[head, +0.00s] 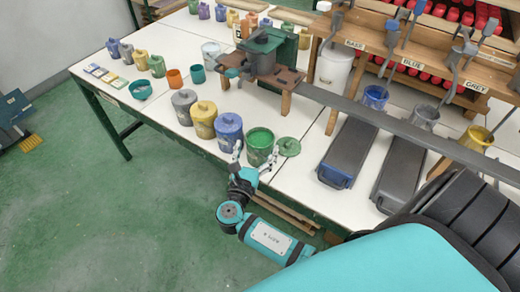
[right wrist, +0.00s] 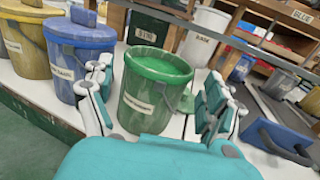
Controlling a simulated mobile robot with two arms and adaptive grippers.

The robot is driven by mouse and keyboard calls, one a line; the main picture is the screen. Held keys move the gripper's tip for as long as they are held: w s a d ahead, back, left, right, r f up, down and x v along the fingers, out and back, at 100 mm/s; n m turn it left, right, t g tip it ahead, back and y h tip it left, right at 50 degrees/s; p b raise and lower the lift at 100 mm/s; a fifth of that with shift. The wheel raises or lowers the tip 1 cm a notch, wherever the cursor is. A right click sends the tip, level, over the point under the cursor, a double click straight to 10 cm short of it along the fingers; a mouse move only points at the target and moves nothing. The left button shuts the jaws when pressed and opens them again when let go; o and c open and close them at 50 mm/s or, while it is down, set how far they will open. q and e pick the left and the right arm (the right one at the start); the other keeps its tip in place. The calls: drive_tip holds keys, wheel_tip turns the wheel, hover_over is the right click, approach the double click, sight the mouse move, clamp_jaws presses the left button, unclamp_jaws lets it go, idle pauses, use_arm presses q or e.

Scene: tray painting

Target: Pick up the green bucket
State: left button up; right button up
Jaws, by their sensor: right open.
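The green bucket (head: 260,142) stands upright at the front edge of the white table, its open top showing green inside. In the right wrist view the bucket (right wrist: 150,98) is in the middle, with a pale label on its front and a dark handle at its right side. My right gripper (head: 256,156) is open, at the front of the bucket. In the right wrist view its fingers (right wrist: 158,80) are spread to the left and right of the bucket. I cannot tell whether either finger touches it. My left gripper is out of view.
A blue bucket (head: 229,130) stands close to the left, then a yellow one (head: 203,120) and a grey one (head: 183,106). A green lid (head: 289,147) lies just right of the green bucket. Long dark trays (head: 348,152) lie farther right. Green floor is free in front.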

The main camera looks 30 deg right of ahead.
sight(263, 131)
drive_tip(key=x, duration=0.4)
drive_tip(key=shift+w+d+f+p, duration=0.2)
drive_tip(key=shift+w+d+p, duration=0.1)
drive_tip(key=shift+p, duration=0.1)
drive_tip(key=shift+a, duration=0.1)
drive_tip(key=c, duration=1.4)
